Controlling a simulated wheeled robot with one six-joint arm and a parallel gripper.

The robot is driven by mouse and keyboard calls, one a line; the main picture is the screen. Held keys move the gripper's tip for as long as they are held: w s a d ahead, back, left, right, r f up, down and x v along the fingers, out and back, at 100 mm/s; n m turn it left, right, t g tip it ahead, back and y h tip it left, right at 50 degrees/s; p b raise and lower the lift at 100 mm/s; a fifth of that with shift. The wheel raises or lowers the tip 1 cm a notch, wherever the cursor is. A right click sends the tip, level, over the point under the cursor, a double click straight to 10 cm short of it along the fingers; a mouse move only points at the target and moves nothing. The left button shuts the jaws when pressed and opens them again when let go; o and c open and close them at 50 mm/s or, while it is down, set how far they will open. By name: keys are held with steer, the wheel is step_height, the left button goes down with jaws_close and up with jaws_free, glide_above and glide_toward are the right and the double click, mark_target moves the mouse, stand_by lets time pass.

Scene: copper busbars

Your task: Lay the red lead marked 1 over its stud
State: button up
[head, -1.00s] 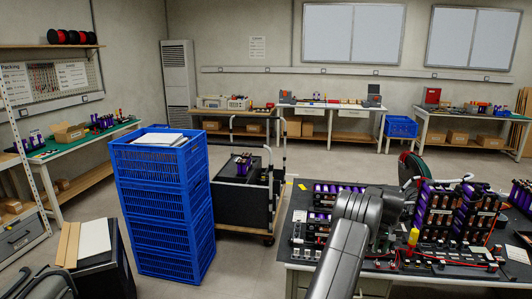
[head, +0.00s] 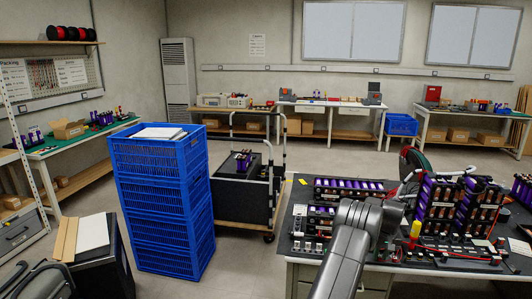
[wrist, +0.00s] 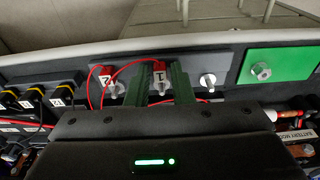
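In the wrist view the red lead marked 1 (wrist: 160,70) stands between the two green fingers of my gripper (wrist: 163,82). The fingers sit close against both sides of its tag, and the gripper looks shut on it. A metal end shows below the tag; whether it touches a stud is hidden. The red lead marked 2 (wrist: 106,74) is just left, tilted, beside a metal stud (wrist: 117,88). Another bare stud (wrist: 207,80) stands to the right on the grey block. In the head view my arm hides the gripper and leads.
A green plate with a bolt (wrist: 262,71) lies right of the studs. Black clips with yellow parts (wrist: 38,95) sit left. Purple battery modules (head: 450,207) and a yellow-topped item (head: 415,230) crowd the bench. A stack of blue crates (head: 160,205) stands left of it.

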mark_target(380, 257)
steer(key=shift+r, duration=0.1)
steer(key=shift+c, duration=0.2)
jaws_close()
steer(key=shift+r+p, duration=0.7)
steer(key=shift+r, duration=1.3)
steer(key=shift+r, duration=0.25)
steer(key=shift+r+p, duration=0.6)
steer(key=shift+r, duration=0.65)
